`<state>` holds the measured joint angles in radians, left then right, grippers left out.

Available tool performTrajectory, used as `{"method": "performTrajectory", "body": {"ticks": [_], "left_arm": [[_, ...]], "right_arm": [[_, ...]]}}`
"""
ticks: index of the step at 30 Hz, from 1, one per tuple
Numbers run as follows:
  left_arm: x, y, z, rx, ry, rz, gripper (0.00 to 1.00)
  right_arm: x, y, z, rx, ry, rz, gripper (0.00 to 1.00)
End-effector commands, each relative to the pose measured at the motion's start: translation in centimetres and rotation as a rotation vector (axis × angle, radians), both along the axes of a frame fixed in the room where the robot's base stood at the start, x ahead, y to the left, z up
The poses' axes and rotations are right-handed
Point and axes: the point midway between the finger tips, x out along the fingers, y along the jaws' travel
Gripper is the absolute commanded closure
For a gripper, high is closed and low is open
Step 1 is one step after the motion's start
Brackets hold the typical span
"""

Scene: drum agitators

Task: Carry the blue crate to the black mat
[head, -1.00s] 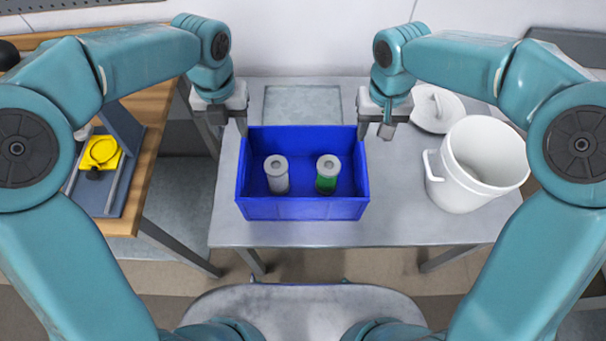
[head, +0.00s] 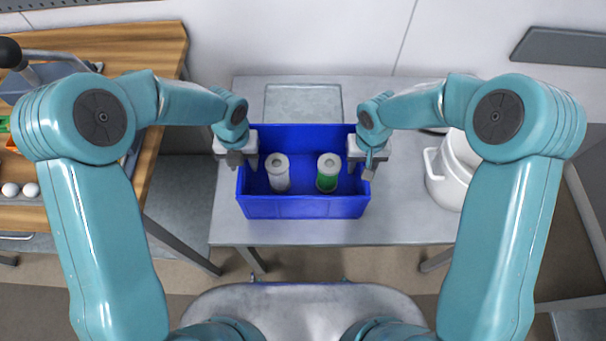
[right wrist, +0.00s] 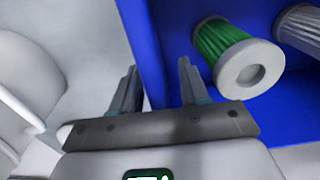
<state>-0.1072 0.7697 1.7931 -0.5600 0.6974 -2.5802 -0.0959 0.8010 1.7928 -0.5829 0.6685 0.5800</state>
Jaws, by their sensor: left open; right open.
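The blue crate (head: 303,208) stands on the grey table in the head view. It holds a grey-white ribbed cylinder (head: 279,180) and a green one with a pale cap (head: 327,180). My left gripper (head: 241,163) is open at the crate's left wall. My right gripper (head: 366,168) is open at its right wall. In the right wrist view, the open fingers (right wrist: 160,88) appear on either side of the blue wall (right wrist: 143,42); contact cannot be told. The black mat is not seen.
A white bucket (head: 446,178), partly hidden by my right arm, stands right of the crate on the table (head: 400,232). A flat pale plate (head: 303,101) lies behind the crate. A wooden bench (head: 160,50) is at the left, with a gap between it and the table.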

Motion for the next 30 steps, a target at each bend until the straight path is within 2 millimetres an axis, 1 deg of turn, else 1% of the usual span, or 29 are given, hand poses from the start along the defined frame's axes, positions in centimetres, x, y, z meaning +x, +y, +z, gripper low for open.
{"method": "performTrajectory", "body": {"ticks": [8,9,11,12,13,24,26,30], "left_arm": [[0.0,0.0,-0.1,0.000,0.000,0.000,0.55],[0.0,0.0,-0.1,0.000,0.000,0.000,0.62],[0.0,0.0,-0.1,0.000,0.000,0.000,0.81],[0.0,0.0,-0.1,0.000,0.000,0.000,0.94],[0.0,0.0,-0.1,0.000,0.000,0.000,1.00],[0.0,0.0,0.0,0.000,-0.001,0.001,1.00],[0.0,0.0,0.2,0.000,-0.001,0.001,1.00],[0.0,0.0,1.2,0.000,-0.001,0.001,1.00]], "right_arm": [[0.0,0.0,-0.1,0.000,0.000,0.000,0.55],[0.0,0.0,-0.1,0.000,0.000,0.000,0.62],[0.0,0.0,-0.1,0.000,0.000,0.000,0.81],[0.0,0.0,-0.1,0.000,0.000,0.000,0.94],[0.0,0.0,-0.1,0.000,0.000,0.000,1.00],[0.0,0.0,0.0,0.000,-0.001,0.000,1.00],[0.0,0.0,0.2,0.000,-0.001,0.000,1.00],[0.0,0.0,1.2,0.000,-0.001,0.000,1.00]]}}
